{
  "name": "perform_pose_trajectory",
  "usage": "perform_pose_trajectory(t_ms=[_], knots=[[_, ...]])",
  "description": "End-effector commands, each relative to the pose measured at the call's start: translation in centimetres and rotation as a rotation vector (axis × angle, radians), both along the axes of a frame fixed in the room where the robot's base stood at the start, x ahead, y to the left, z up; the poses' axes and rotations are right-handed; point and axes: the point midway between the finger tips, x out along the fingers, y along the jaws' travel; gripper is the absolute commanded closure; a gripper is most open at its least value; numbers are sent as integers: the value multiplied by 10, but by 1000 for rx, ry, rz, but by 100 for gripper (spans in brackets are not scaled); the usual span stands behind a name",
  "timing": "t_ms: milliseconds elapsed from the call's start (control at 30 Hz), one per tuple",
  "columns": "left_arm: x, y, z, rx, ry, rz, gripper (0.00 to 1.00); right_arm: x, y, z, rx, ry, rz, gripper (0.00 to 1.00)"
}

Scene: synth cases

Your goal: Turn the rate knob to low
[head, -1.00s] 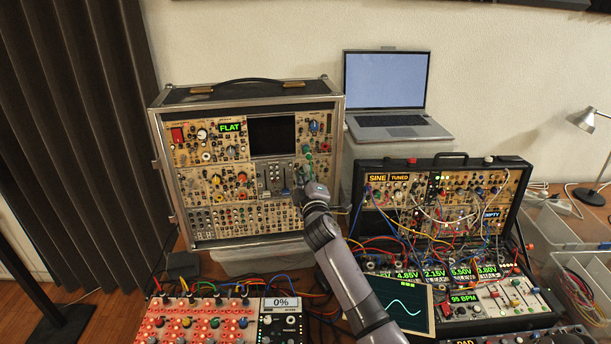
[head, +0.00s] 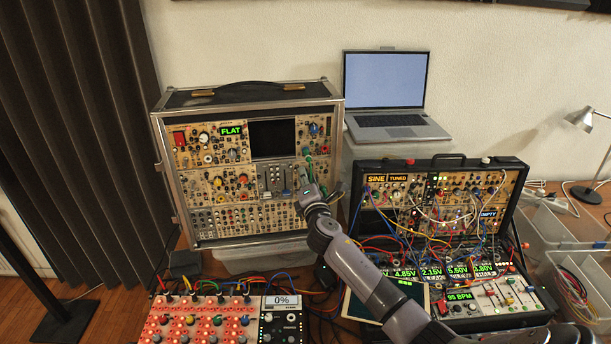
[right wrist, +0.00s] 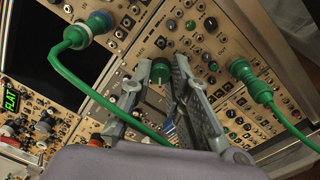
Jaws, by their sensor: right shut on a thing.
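My right gripper (head: 306,187) reaches to the right part of the tall synth case (head: 185,243), at its tan front panel. In the right wrist view its two grey fingers (right wrist: 161,78) are shut on a small green knob (right wrist: 159,70), one finger on each side. In the head view the gripper covers the knob. The case display (head: 231,131) reads FLAT. My left gripper is not in view.
A green cable with plugs (right wrist: 75,38) runs close beside the fingers, and another green plug (right wrist: 250,80) is on the right. An open patch case (head: 517,215) full of cables stands at right. A red-lit mixer (head: 200,320) is in front, with a laptop (head: 385,85) behind.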

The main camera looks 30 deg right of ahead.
Motion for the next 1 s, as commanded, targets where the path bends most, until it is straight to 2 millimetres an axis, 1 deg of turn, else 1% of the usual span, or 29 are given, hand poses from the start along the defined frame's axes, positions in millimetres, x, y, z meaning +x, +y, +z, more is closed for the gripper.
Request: perform_pose_trajectory(t_ms=[33, 300, 833, 867, 1000], knots=[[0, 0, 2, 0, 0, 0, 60, -1, 2, -5, -19, 19, 3, 100], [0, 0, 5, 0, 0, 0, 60, -1, 2, -6, -102, 55, 4, 100], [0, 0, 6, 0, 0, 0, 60, -1, 3, -9, -118, 66, 5, 100], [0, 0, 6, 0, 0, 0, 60, -1, 3, -9, -118, 66, 5, 81], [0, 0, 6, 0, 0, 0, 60, -1, 2, -8, -119, 65, 4, 72]])
